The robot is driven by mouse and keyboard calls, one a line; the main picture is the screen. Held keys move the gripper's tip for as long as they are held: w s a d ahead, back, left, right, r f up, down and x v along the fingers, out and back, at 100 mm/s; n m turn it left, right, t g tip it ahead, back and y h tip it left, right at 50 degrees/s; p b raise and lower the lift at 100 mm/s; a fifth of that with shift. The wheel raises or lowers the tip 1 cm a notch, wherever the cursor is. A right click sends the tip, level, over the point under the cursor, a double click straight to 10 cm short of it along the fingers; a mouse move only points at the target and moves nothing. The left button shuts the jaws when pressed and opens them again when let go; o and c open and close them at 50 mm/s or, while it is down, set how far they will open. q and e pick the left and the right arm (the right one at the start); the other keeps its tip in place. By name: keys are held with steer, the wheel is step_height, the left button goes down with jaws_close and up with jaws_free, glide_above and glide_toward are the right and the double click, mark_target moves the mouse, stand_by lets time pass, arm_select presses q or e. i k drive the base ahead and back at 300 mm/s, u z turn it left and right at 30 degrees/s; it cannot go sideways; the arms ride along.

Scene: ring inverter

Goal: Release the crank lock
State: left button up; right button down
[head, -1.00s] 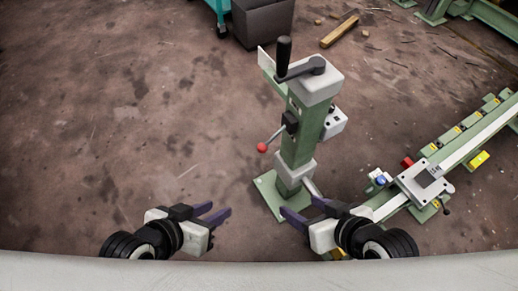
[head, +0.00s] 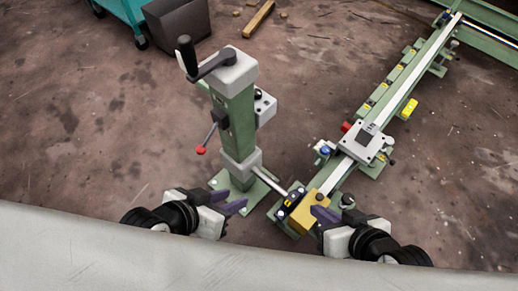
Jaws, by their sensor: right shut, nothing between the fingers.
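A green post with a pale cap stands on a green base plate. At its top is a crank (head: 212,64) with an upright black handle (head: 186,56). Lower on the post, a thin lever with a red ball knob (head: 201,150) points down and to the left from a black block (head: 221,117). It looks like the crank lock. My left gripper (head: 241,204) is open and empty, below the lever and near the base plate. My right gripper (head: 318,207) is shut and empty, close to a yellow block (head: 305,211) at the rail's near end; contact cannot be told.
A long green rail (head: 419,76) runs from the post's base to the upper right, carrying a grey carriage (head: 366,143). A dark bin (head: 178,27), a teal cart (head: 127,14) and a wooden piece (head: 259,18) lie behind. The floor left of the post is clear.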

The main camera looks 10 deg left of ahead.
mark_target(201, 150)
steer(key=z, duration=0.95)
steer(key=k, duration=1)
steer(key=u, duration=1.4)
steer(key=i, duration=0.5)
steer(key=u, duration=0.15)
